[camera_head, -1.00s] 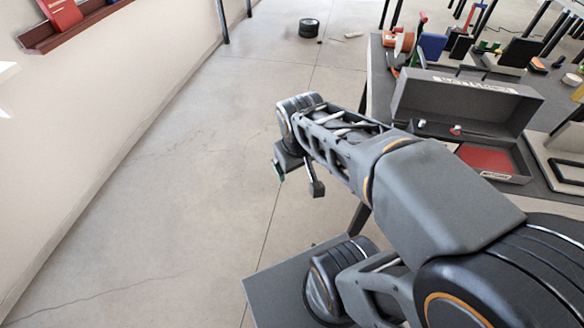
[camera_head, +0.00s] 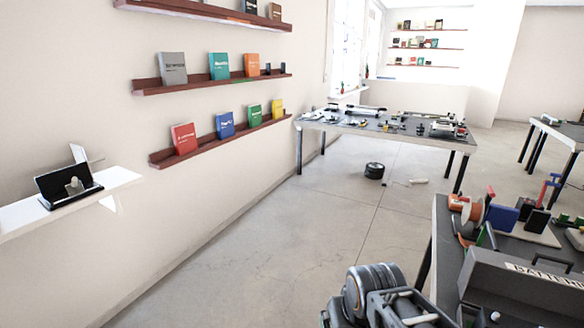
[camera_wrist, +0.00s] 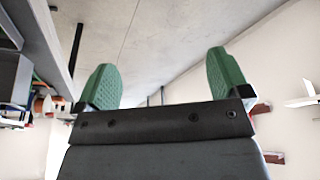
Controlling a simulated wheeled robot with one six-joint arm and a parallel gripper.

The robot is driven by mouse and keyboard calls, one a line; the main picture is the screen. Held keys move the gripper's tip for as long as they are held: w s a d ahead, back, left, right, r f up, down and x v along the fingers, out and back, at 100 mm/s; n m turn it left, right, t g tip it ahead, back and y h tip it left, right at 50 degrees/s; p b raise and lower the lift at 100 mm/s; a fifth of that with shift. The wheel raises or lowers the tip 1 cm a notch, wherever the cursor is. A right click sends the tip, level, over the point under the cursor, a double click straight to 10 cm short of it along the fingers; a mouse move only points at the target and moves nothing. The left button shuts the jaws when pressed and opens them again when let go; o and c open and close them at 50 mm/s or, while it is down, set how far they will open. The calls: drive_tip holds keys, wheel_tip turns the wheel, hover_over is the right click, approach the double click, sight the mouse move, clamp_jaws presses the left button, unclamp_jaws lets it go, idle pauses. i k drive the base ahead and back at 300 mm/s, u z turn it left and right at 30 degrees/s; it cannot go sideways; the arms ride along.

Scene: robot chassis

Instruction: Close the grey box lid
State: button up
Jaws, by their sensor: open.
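The grey box (camera_head: 525,284) stands on the table at the lower right of the head view. Its lid is raised, with a white lettered label on it; the lower part of the box is cut off by the frame. My gripper (camera_wrist: 160,82) shows in the wrist view with two green fingertips wide apart and nothing between them. In the head view only part of my arm shows at the bottom, left of the box, and the fingertips are hidden. A grey shape at the left edge of the wrist view may be the box.
The table (camera_head: 446,240) holding the box also carries an orange spool (camera_head: 472,211), a blue block (camera_head: 502,217) and other tools. Another cluttered table (camera_head: 385,128) stands farther back. Shelves with books line the left wall. The floor (camera_head: 300,240) between is mostly clear.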

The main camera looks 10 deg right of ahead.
sight(549, 297)
drive_tip(key=z, duration=1.55)
drive_tip(key=k, duration=1.25)
drive_tip(key=u, duration=1.15)
drive_tip(key=i, duration=2.6)
drive_tip(key=z, duration=1.35)
drive_tip(key=i, duration=0.9)
drive_tip(key=z, duration=1.1)
drive_tip(key=i, duration=0.6)
drive_tip(key=z, duration=0.05)
